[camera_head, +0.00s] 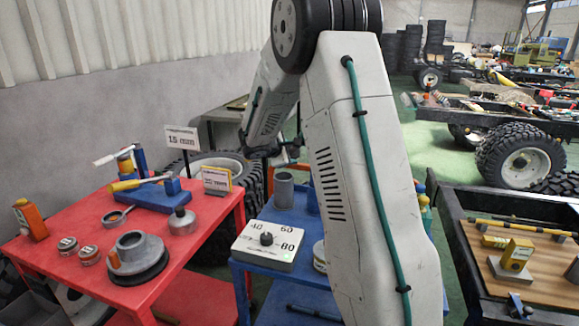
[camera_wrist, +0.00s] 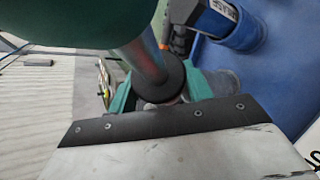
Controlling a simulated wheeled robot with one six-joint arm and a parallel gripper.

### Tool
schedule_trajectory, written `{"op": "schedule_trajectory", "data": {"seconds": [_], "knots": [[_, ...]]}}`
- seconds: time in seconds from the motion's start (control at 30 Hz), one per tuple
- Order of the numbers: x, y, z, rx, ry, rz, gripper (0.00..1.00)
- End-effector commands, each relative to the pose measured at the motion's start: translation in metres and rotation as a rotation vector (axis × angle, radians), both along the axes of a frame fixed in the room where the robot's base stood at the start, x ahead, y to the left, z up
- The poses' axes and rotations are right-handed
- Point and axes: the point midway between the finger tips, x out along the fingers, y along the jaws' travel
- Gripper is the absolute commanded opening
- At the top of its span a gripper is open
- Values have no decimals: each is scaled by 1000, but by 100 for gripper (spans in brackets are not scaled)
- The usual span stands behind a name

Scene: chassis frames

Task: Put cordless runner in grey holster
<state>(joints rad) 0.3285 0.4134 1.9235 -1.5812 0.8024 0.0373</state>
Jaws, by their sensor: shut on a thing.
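My gripper (camera_wrist: 158,92) shows its green fingers in the wrist view, shut on the cordless runner (camera_wrist: 58,22). The runner has a large dark green body at the top left, a grey shaft and a black round collar between the fingers. In the head view my gripper (camera_head: 290,150) is small and partly hidden by my arm, above the blue trolley. The grey holster (camera_head: 284,189), an upright open cylinder, stands on that trolley just below my gripper. In the wrist view a grey round form beside the right finger looks like this holster (camera_wrist: 226,82), partly hidden.
A blue holster (camera_head: 312,201) stands close right of the grey one; it shows labelled in the wrist view (camera_wrist: 235,28). A dial box (camera_head: 267,245) sits at the front of the blue trolley. A red table (camera_head: 90,220) with tools and cans stands left.

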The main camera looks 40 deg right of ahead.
Motion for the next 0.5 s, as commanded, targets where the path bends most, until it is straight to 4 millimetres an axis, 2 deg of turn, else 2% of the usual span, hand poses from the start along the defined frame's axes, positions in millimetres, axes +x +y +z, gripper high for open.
{"op": "schedule_trajectory", "data": {"seconds": [0.03, 0.17, 0.5], "knots": [[1, 0, 7, -3, -3, 1, 0], [0, 0, 15, -1, -2, 0, 0], [0, 0, 16, -2, 0, 1, 0]]}}
